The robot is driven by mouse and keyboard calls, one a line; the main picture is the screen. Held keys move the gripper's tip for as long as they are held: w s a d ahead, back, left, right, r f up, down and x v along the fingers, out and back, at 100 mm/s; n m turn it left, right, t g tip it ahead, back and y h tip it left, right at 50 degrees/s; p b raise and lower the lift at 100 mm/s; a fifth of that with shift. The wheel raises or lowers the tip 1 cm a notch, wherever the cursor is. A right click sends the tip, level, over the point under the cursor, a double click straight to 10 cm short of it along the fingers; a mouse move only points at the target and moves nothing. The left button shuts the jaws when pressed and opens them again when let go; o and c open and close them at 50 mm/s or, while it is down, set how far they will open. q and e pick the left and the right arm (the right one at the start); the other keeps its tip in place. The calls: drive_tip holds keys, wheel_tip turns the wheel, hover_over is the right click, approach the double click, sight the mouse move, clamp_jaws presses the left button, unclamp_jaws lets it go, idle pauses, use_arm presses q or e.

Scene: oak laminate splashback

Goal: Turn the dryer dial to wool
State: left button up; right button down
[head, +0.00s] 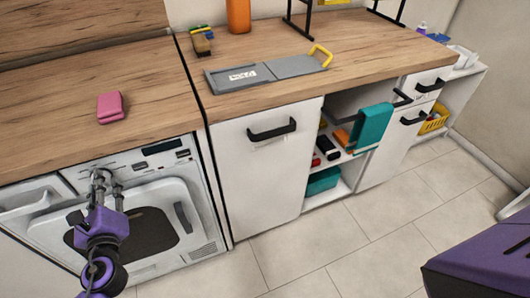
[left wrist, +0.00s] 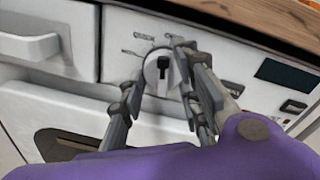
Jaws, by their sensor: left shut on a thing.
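The dryer (head: 200,222) is a white front-loading machine under the counter, with its control panel along the top. Its dial (left wrist: 151,74) is a round pale knob with a black pointer bar (left wrist: 163,67) that stands nearly upright in the left wrist view. Small marks ring the dial, too small to read. My left gripper (head: 104,178) is at the panel's left part, its fingers on both sides of the dial and shut on it. In the head view the gripper mostly hides the dial. My right gripper is out of view.
A dark display (left wrist: 286,75) and buttons lie right of the dial. A drawer (left wrist: 45,35) with a handle is left of it. The wooden counter edge overhangs above, with a pink sponge-like block (head: 110,106) on it. The floor in front is clear.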

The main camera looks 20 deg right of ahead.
use_arm(q)
drive_tip(key=shift+a+f+n+g+h+p, duration=0.1)
drive_tip(key=shift+n+h+p, duration=0.05)
drive_tip(key=shift+n, duration=1.9)
drive_tip(key=shift+d+f+n+g+h+p, duration=0.1)
drive_tip(key=shift+n+p, duration=0.1)
drive_tip(key=shift+n, duration=1.9)
drive_tip(key=shift+a+f+n+g+h+p, duration=0.1)
drive_tip(key=shift+n+h+p, duration=0.05)
drive_tip(key=shift+n, duration=1.9)
drive_tip(key=shift+s, duration=0.1)
drive_tip(key=o, duration=1.1)
drive_tip(key=shift+c, duration=0.2)
